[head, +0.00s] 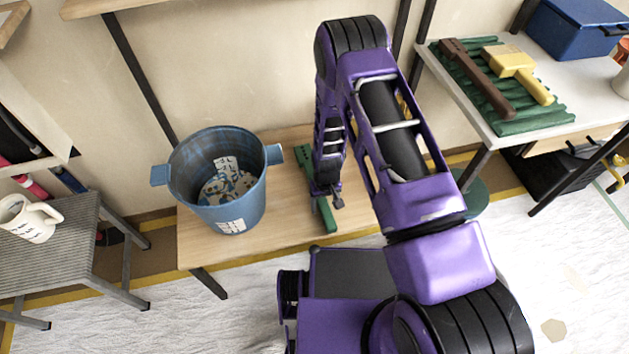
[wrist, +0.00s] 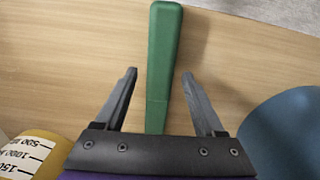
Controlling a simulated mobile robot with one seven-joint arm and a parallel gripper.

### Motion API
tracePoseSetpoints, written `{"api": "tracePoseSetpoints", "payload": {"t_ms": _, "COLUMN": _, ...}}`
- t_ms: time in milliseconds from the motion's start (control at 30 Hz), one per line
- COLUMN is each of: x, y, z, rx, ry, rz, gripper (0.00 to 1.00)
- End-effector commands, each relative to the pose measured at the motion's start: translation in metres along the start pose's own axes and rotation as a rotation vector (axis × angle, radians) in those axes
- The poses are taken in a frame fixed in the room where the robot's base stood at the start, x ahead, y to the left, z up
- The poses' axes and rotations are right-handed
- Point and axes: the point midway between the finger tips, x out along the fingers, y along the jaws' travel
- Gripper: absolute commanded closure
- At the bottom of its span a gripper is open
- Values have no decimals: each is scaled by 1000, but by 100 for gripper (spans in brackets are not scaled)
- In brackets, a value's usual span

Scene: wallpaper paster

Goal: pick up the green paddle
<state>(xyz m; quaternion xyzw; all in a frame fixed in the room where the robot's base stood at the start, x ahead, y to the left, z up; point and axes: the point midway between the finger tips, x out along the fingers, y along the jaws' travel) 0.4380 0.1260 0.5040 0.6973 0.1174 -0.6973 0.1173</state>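The green paddle (head: 327,216) lies on the wooden bench, partly hidden by my arm in the head view. Its handle (wrist: 163,55) points away from my gripper in the wrist view; the rest is hidden behind the gripper's body. My gripper (head: 325,192) is low over the bench, right of the blue bucket. In the wrist view my gripper (wrist: 159,73) is open, one finger on each side of the handle, with bench showing between each finger and the handle. Whether the fingers are down level with the handle I cannot tell.
The blue bucket (head: 246,197) holds pale scraps on the wooden bench (head: 280,228). A yellow container with measure marks (wrist: 40,150) is close at lower left in the wrist view. A white table (head: 590,80) at right holds a green mat, brushes and a blue box (head: 570,30).

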Motion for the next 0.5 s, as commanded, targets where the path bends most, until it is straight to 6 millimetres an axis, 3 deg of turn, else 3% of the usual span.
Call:
{"api": "tracePoseSetpoints", "payload": {"t_ms": 67, "x": 0, "y": 0, "z": 0, "rx": 0, "ry": 0, "rz": 0, "gripper": 46}}
{"api": "tracePoseSetpoints", "payload": {"t_ms": 367, "x": 0, "y": 0, "z": 0, "rx": 0, "ry": 0, "rz": 0, "gripper": 100}}
{"api": "tracePoseSetpoints", "payload": {"t_ms": 500, "x": 0, "y": 0, "z": -1, "rx": 0, "ry": 1, "rz": 0, "gripper": 100}}
